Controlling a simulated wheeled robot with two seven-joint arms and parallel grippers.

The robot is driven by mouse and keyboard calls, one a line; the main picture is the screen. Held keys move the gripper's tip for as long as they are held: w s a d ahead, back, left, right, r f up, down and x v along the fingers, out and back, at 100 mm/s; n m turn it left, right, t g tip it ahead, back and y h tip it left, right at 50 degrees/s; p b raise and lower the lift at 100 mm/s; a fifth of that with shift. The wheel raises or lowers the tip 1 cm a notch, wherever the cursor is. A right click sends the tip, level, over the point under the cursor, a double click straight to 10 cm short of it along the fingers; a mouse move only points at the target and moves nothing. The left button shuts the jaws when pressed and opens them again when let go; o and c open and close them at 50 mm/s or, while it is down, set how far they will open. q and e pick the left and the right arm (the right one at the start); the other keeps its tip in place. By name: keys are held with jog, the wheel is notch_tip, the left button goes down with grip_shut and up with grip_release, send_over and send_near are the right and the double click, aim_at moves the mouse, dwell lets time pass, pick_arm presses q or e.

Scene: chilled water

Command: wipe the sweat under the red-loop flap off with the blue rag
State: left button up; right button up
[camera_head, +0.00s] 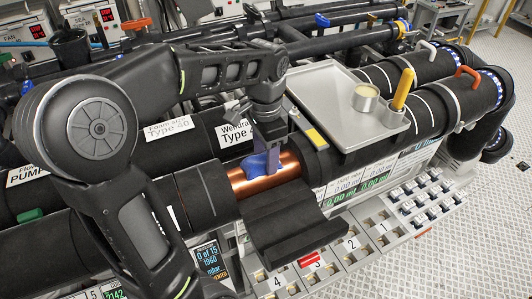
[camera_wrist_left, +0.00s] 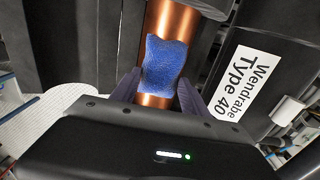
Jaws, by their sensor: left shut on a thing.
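My left gripper (camera_head: 272,145) reaches down over a bare copper pipe (camera_head: 282,172) and is shut on the blue rag (camera_head: 256,165). The rag lies against the copper, or just above it. In the left wrist view the rag (camera_wrist_left: 165,65) shows between the fingers, with copper (camera_wrist_left: 172,20) above and below it. A black insulation flap (camera_head: 290,222) hangs open in front of the copper. A red strip (camera_head: 309,258) shows below the flap's lower edge; I cannot tell whether it is the flap's loop. No sweat drops can be made out. My right gripper is not in view.
A grey tray (camera_head: 335,88) with a round tin (camera_head: 366,98) and a yellow stick-like thing (camera_head: 403,88) stands right of my gripper. An orange-red loop (camera_head: 467,72) and a white loop (camera_head: 427,45) stand on pipes at right. A numbered rack (camera_head: 364,247) lies in front.

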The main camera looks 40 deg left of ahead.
aim_at(254, 160)
pick_arm(q)
jog(key=shift+s+a+r, duration=0.1)
jog(key=shift+s+a, duration=0.3)
jog(key=shift+s, duration=0.35)
jog(key=shift+s+a, duration=0.4)
jog(key=shift+s, duration=0.35)
jog(key=shift+w+d, duration=0.1)
jog(key=shift+w, duration=0.05)
jog(key=shift+w+d, duration=0.4)
jog(key=shift+w, duration=0.3)
jog(key=shift+w+d, duration=0.35)
jog(key=shift+w, duration=0.35)
jog(key=shift+w+d+p, duration=0.4)
jog(key=shift+w, duration=0.4)
jog(key=shift+w+d+p, duration=0.35)
jog(key=shift+w+d, duration=0.05)
jog(key=shift+w, duration=0.4)
